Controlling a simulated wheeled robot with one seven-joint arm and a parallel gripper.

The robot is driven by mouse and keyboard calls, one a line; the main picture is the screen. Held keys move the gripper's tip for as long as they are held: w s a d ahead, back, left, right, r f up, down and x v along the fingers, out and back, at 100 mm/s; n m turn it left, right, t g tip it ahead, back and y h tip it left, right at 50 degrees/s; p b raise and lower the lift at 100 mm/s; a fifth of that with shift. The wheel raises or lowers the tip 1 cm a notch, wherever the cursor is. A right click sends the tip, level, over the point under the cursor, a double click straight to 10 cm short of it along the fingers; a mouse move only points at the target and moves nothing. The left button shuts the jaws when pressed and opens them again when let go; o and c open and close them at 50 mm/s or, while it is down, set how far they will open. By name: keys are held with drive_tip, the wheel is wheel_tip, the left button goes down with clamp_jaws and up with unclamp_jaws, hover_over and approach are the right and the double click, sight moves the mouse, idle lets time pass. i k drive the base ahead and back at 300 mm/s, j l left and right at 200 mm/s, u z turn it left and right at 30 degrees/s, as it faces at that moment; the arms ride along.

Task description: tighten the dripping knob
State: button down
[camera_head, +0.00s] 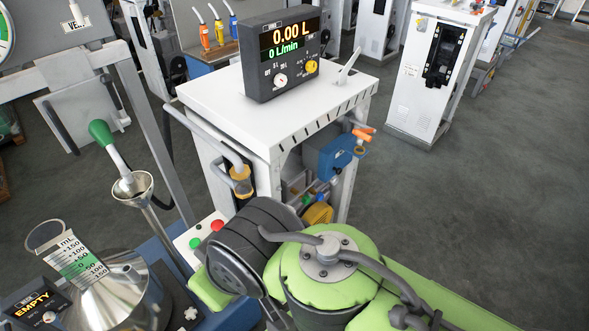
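A white dispenser cabinet (225,105) stands in the middle of the camera_head view. On it sits a dark display box (284,52) reading 0.00 L and 0 L/min, with a white knob (280,81) and a yellow knob (311,67) on its face. An orange-handled fitting (362,136) sticks out beside a blue housing (333,155) below the top. I see no drip, so I cannot tell which knob is the dripping one. My green and dark arm (325,275) fills the bottom. No gripper fingers show.
At left, a green-handled nozzle (101,134) points into a funnel (132,188) above a steel vessel (125,285). A small box with red and green buttons (205,235) is beside my arm. Another white cabinet (436,70) stands at back right. Grey floor (480,200) is clear at right.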

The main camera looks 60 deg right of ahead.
sight(306, 200)
drive_tip(key=k+l+z, duration=0.2)
drive_tip(key=l+z, duration=0.2)
drive_tip(key=l, duration=0.5)
drive_tip(key=l+z, duration=0.4)
drive_tip(key=l, duration=0.5)
drive_tip(key=k, duration=0.55)
drive_tip(key=i, duration=0.5)
